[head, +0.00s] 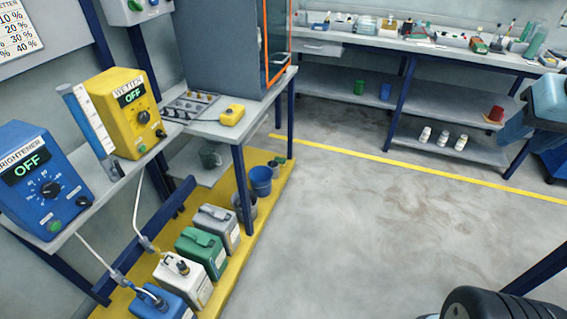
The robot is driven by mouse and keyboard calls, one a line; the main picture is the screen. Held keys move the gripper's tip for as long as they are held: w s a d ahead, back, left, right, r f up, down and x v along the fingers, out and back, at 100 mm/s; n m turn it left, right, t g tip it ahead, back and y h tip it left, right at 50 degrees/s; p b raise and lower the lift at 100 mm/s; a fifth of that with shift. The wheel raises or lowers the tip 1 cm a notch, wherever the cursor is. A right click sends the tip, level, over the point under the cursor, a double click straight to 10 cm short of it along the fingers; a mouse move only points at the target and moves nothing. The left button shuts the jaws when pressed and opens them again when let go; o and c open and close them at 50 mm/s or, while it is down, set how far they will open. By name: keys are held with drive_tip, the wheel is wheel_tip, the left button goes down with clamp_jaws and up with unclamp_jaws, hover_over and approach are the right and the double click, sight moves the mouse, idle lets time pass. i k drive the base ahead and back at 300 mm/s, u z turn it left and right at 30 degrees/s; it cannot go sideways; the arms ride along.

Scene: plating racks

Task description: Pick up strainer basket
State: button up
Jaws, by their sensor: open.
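I cannot clearly make out a strainer basket. On the yellow platform (262,215) under the bench, a grey round container (244,206) stands beside a blue bucket (261,180), and a smaller grey container (273,168) stands just behind it. They are too small to tell whether any of them is a strainer. My gripper is not in view.
Blue (160,302), white (183,280), green (201,250) and grey (216,228) canisters line the platform. A blue brightener box (40,180) and yellow wetter box (126,112) stand on the left shelf. The grey floor (370,220) is open in the middle.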

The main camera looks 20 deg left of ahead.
sight(274, 164)
drive_tip(key=u, duration=0.05)
drive_tip(key=i, duration=0.9)
drive_tip(key=u, duration=0.35)
drive_tip(key=i, duration=1)
drive_tip(key=u, duration=0.9)
drive_tip(key=i, duration=0.6)
drive_tip(key=u, duration=0.35)
drive_tip(key=k, duration=0.45)
drive_tip(key=u, duration=0.3)
drive_tip(key=i, duration=0.45)
drive_tip(key=z, duration=0.25)
